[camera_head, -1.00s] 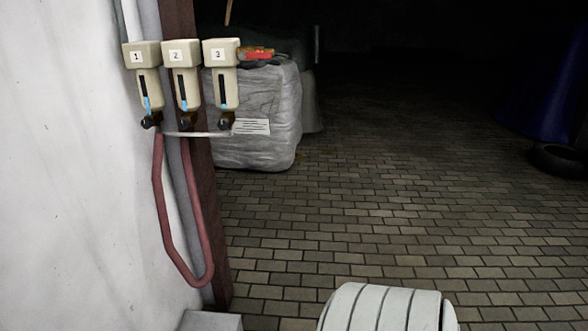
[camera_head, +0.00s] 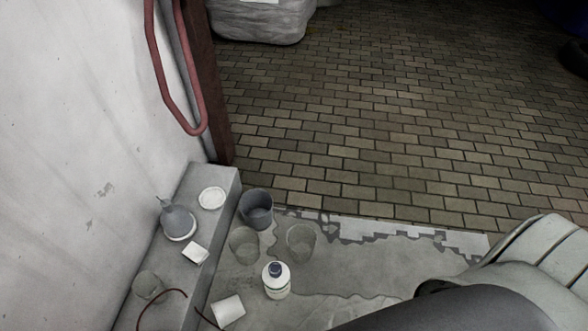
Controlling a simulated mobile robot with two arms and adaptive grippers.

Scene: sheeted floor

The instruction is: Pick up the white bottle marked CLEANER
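A white bottle (camera_head: 276,281) with a dark blue cap stands upright on the wet grey sheet on the floor, at the lower middle of the head view. Its label is too small to read, so I cannot tell whether it says CLEANER. Part of my own arm shows at the lower right, dark and light grey, to the right of the bottle and apart from it in the picture. Neither gripper's fingers are in view.
Several cups stand around the bottle, including a dark one (camera_head: 256,209) and a clear one (camera_head: 301,243). A grey ledge (camera_head: 222,190) along the wall holds a funnel (camera_head: 177,219) and a white lid (camera_head: 212,198).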

